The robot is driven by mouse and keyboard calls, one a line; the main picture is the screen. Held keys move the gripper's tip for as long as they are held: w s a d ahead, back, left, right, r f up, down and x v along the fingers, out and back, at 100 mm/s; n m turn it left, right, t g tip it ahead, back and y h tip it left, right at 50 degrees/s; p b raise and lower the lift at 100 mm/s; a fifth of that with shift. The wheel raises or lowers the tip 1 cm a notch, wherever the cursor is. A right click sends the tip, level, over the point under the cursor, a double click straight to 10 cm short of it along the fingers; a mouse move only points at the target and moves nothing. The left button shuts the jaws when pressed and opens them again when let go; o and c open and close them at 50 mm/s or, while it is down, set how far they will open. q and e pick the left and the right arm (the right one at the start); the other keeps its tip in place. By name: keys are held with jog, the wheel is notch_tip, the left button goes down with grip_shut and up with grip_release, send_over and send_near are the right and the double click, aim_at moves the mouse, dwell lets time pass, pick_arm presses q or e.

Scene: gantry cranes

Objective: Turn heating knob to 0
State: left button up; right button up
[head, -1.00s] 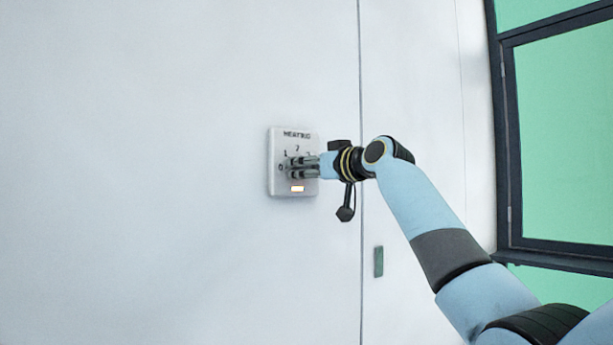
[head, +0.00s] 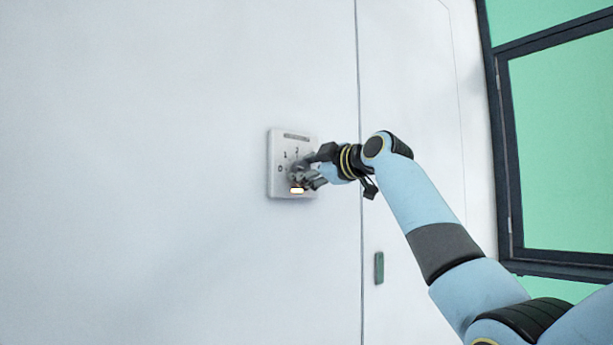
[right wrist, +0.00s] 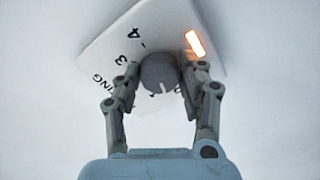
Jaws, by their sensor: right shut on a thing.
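The white heating panel (head: 275,150) is on the wall in the head view, with numbers around a round grey knob. The knob (right wrist: 158,72) shows clearly in the right wrist view, with a pale notch pointing to the bottom of that picture. The number at the notch cannot be read. The numbers 3 and 4 lie to the knob's upper left there. My right gripper (head: 300,177) is at the panel, its fingers (right wrist: 160,74) shut on the knob from both sides. In the head view the fingers hide most of the knob. My left gripper is not in view.
A dark-framed green window (head: 560,150) is at the far right.

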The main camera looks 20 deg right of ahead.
jog(key=shift+f+n+b, duration=0.1)
jog(key=shift+n+b, duration=0.4)
jog(key=shift+n, duration=1.2)
jog(key=o, duration=1.2)
jog(key=v, duration=1.2)
